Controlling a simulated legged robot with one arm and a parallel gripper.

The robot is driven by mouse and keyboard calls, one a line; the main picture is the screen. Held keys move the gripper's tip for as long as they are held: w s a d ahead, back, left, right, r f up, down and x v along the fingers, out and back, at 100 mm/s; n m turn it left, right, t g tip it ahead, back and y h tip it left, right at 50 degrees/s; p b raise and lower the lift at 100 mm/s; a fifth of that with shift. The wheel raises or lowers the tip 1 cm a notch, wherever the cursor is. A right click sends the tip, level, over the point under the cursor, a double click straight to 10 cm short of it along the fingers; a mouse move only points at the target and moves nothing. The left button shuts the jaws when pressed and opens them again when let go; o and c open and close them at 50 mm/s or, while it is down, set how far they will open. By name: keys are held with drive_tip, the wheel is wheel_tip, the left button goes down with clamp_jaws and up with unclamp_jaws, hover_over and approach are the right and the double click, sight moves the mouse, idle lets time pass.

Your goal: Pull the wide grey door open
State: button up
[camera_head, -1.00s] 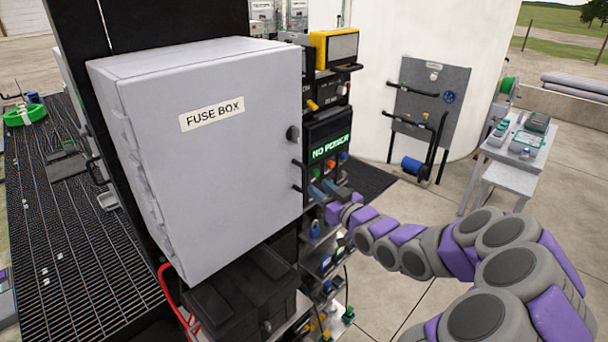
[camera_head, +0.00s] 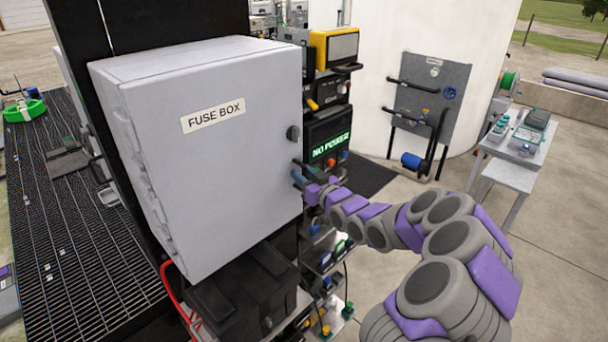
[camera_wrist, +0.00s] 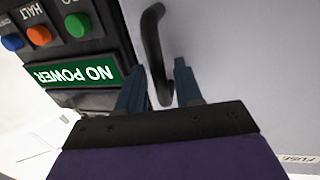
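The wide grey door (camera_head: 225,175) of the fuse box is shut and carries a FUSE BOX label. Its black bar handle (camera_wrist: 154,45) is near the door's right edge; in the head view my gripper partly hides it. My gripper (camera_head: 299,178) is at the handle, and it also shows in the wrist view (camera_wrist: 160,88). There its two blue fingers are apart, one on each side of the handle's lower end, with gaps visible.
A panel with a green NO POWER display (camera_head: 330,146) and coloured buttons stands just right of the door. A black case (camera_head: 240,300) is below the box. Open floor (camera_head: 540,240) lies to the right, with a small white table (camera_head: 515,150) further back.

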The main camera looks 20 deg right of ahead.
drive_tip(key=shift+c, duration=0.5)
clamp_jaws()
